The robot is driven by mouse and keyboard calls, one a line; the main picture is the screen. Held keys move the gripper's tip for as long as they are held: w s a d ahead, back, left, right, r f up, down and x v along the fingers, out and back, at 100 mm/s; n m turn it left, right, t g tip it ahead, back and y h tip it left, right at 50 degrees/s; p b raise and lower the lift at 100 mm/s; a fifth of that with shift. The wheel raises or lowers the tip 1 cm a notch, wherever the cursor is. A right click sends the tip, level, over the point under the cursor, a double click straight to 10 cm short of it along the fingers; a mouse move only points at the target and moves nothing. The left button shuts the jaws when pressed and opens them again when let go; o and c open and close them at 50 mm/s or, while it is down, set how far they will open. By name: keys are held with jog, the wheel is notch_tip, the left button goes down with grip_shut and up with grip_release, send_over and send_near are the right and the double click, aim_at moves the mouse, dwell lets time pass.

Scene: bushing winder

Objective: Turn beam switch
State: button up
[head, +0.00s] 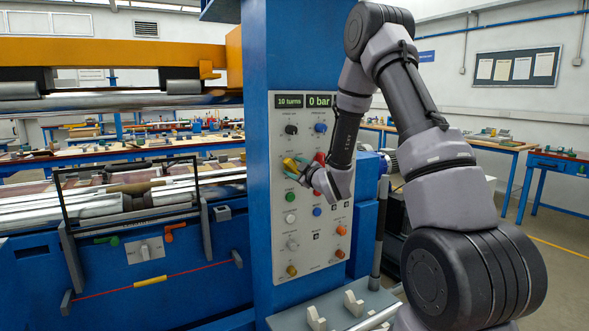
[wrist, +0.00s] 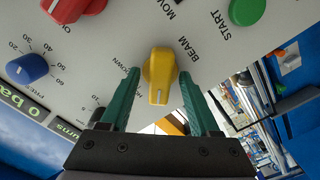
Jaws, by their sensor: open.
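The yellow beam switch (wrist: 160,70) is a knob on the grey control panel, with BEAM printed beside it and DOWN to its left in the wrist view. A pale pointer line marks its lower end there. It also shows in the head view (head: 290,165), partly behind my gripper. My gripper (wrist: 159,84) has green fingers, open, one on each side of the knob, with a small gap showing on both sides. In the head view my gripper (head: 303,170) is at the panel's middle left. The full panel label near the fingers is partly hidden.
The control panel (head: 280,220) stands on a blue column. A green START button (wrist: 247,10), a red knob (wrist: 72,8) and a blue knob (wrist: 27,68) are near the switch. Displays read "10 turns" and "0 bar" (head: 319,101). Levers (head: 353,303) sit below the panel.

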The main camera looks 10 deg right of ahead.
grip_shut()
jog(key=m, duration=0.4)
jog(key=shift+m, duration=0.3)
jog(key=m, duration=0.4)
dwell(0.7)
grip_release()
